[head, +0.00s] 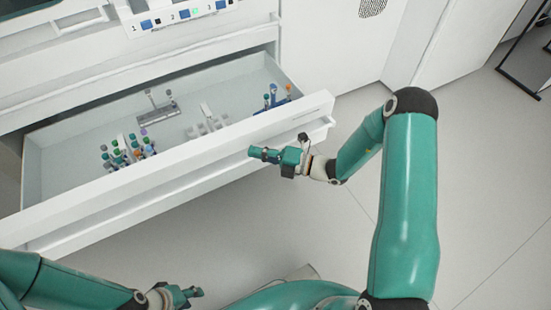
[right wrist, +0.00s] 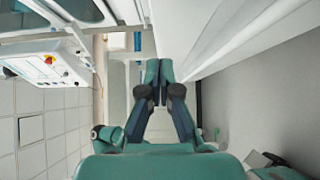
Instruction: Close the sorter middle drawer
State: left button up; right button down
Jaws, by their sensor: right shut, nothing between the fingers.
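The white sorter drawer (head: 150,172) is pulled out, and its long front panel runs diagonally across the head view. My right gripper (head: 254,152) is just outside the front panel, near its right end. In the right wrist view its fingers (right wrist: 159,72) are shut with nothing between them, and the white drawer front (right wrist: 225,40) lies close on their right. I cannot tell whether they touch it. My left gripper (head: 196,293) is low in the head view, away from the drawer; its finger opening is unclear.
Inside the drawer are racks with coloured-cap tubes (head: 127,150), a grey rack (head: 158,109), a pale rack (head: 207,122) and a small tube group (head: 272,97). A numbered panel (head: 180,14) is above. The floor (head: 480,180) at right is clear.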

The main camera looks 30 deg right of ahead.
aim_at(239, 139)
pick_arm(q)
jog(key=shift+f+b, duration=0.6)
jog(key=shift+f, duration=0.2)
pick_arm(e)
jog(key=shift+w+a, duration=0.15)
jog(key=shift+w, duration=2)
jog(key=shift+w, duration=0.1)
